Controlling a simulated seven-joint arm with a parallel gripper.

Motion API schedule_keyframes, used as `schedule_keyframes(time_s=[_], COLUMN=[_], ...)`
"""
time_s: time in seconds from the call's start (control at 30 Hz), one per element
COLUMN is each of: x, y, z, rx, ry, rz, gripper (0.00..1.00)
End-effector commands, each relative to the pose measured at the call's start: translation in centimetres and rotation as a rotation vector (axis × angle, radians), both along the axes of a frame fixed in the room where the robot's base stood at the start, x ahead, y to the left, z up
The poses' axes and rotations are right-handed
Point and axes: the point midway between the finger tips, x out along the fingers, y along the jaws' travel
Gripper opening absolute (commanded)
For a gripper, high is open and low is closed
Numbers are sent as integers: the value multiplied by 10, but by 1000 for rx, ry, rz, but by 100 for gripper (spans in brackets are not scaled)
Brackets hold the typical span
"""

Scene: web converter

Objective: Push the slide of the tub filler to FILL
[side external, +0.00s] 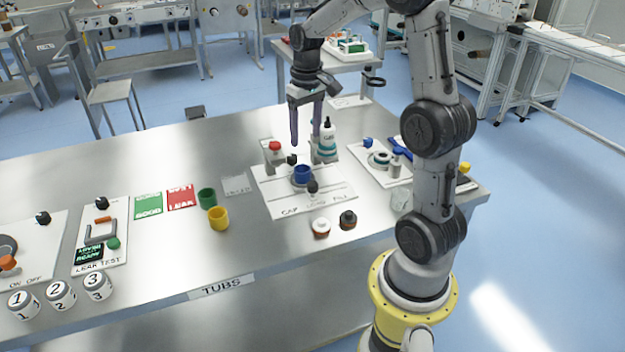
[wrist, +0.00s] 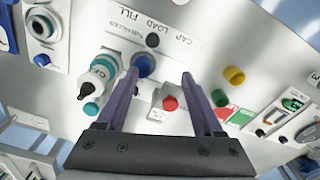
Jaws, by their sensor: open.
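The tub filler (side external: 275,198) is a white plate lettered CAP, LOAD and FILL along its front edge. It also shows in the wrist view (wrist: 120,45). A blue tub (side external: 302,174) sits at its middle, also in the wrist view (wrist: 144,66). The slide's black knob (side external: 313,187) is in front of the tub, closest to the word LOAD; it shows in the wrist view (wrist: 152,40). A white and teal bottle (side external: 326,142) stands behind the FILL side. My gripper (side external: 306,138) is open and empty, pointing down above and behind the tub. In the wrist view its fingers (wrist: 160,75) are apart.
A red-topped post (side external: 275,148) stands at the filler's back left. Two capped pieces (side external: 321,227) (side external: 348,219) lie in front. Green (side external: 206,196) and yellow (side external: 218,218) cups are left. Another white station (side external: 380,163) is right.

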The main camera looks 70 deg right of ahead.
Motion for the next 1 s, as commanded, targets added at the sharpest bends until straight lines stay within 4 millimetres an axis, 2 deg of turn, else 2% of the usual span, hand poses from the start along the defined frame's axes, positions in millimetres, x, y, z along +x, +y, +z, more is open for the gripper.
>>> schedule_keyframes(time_s=[0.03, 0.13, 0.27, 0.37, 0.8, 1.0], x=[-4, -10, -12, -12, -12, -11], y=[-7, -15, -16, -15, -15, -15], z=[-9, -18, -26, -40, -124, -147], rx=[14, 26, 26, 27, 26, 26], ry=[20, 37, 38, 39, 38, 37], rz=[-23, -48, -53, -52, -51, -50], gripper=[69, 69, 69, 69, 69, 69])
